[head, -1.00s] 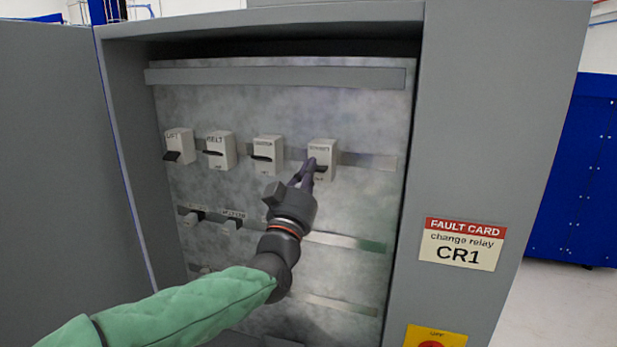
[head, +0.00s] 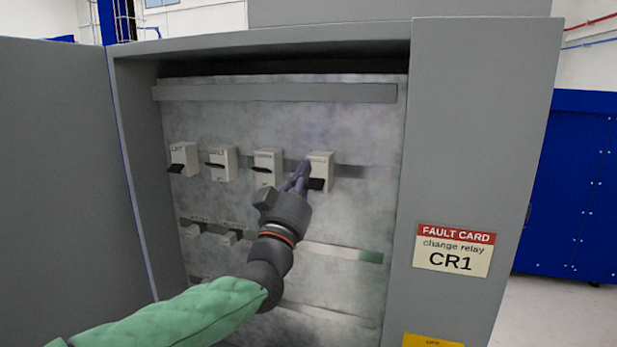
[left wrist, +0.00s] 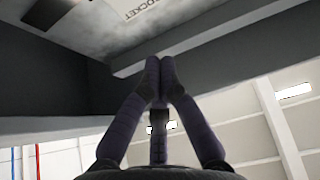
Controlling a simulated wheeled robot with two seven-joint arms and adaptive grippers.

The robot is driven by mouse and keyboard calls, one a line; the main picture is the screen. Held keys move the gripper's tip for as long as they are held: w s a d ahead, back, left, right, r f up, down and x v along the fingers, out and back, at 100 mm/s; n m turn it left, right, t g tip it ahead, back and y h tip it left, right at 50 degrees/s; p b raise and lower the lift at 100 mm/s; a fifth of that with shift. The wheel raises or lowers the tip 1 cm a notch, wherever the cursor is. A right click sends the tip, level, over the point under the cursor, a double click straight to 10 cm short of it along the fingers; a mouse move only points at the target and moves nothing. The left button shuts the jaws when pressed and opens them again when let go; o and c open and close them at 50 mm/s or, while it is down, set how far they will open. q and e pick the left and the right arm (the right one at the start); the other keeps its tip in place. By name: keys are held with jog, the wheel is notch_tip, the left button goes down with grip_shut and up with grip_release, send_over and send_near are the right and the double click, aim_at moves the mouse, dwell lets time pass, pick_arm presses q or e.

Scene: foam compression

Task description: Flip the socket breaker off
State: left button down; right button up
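The socket breaker (head: 322,160) is the rightmost white breaker in the top row inside the open grey cabinet. Its black lever (head: 317,184) sits low on its face and looks tilted down. My left gripper (head: 303,168) is at the left side of this breaker, its fingertips close to the lever; whether they touch cannot be told. In the left wrist view its fingers (left wrist: 160,72) are together at the tips with nothing between them. Part of a label reading SOCKET (left wrist: 142,9) shows at the top there. My right gripper is not in view.
Three other breakers, lift (head: 184,156), belt (head: 222,160) and conveyor (head: 267,163), stand to the left in the same row. Smaller devices sit on the rail below. The cabinet door (head: 55,180) is open at left. A fault card (head: 454,250) reads CR1.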

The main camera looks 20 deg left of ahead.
pick_arm(q)
jog(key=s+f, duration=0.4)
jog(key=f, duration=0.3)
jog(key=shift+s+a+b, duration=0.4)
jog(key=shift+a, duration=0.05)
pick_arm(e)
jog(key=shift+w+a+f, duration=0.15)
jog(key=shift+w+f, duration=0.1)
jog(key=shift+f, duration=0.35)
